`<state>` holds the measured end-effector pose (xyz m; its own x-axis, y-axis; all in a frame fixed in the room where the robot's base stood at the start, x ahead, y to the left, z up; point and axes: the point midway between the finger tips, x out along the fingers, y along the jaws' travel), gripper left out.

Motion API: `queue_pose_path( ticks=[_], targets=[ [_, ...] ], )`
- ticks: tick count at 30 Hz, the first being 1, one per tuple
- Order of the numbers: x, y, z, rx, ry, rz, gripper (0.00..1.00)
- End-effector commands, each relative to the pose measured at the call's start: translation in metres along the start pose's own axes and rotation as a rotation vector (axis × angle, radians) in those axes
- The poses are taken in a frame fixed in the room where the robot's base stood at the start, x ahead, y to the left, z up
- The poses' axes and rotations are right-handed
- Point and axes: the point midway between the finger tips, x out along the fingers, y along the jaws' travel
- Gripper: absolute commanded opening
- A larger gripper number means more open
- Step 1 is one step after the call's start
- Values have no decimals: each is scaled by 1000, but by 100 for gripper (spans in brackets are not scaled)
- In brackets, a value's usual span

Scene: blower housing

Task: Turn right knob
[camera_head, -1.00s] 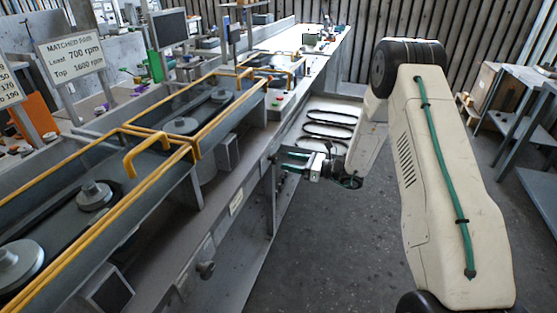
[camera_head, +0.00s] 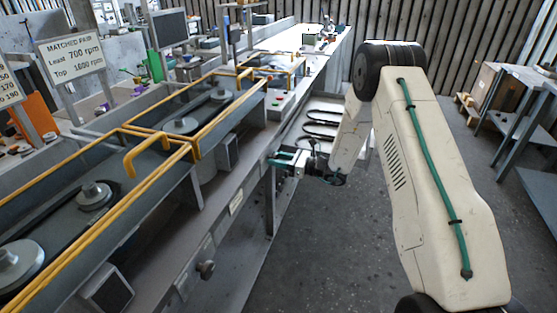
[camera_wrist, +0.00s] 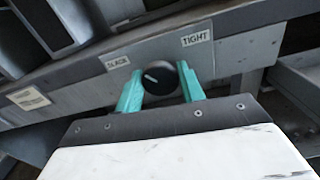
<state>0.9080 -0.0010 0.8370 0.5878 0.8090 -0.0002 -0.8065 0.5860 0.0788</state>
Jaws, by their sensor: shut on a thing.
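The right knob (camera_wrist: 159,77) is round and black with a white pointer line. It sits on the grey front panel between a "SLACK" label (camera_wrist: 118,62) and a "TIGHT" label (camera_wrist: 196,39). The pointer leans toward the "SLACK" side. My gripper (camera_wrist: 160,88) has a teal finger on each side of the knob and is shut on it. In the head view my gripper (camera_head: 282,162) is at the bench's front panel, and the knob is hidden there. Another knob (camera_head: 205,269) shows nearer on the same panel.
The bench (camera_head: 235,180) carries belt pulleys (camera_head: 95,194) behind yellow guard rails (camera_head: 150,180). A sign (camera_head: 72,55) reads "MATCHED PAIR, Least 700 rpm, Top 1600 rpm".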

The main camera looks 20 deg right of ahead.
Motion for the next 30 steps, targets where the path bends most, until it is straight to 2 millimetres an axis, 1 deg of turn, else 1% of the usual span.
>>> queue_pose_path(
  ticks=[5,11,17,30],
  targets=[
    [0,0,0,-25,0,0,16],
    [-1,0,0,-118,0,-1,16],
    [-1,0,0,-279,0,-1,16],
    [-1,1,0,-696,0,-1,16]
  ],
)
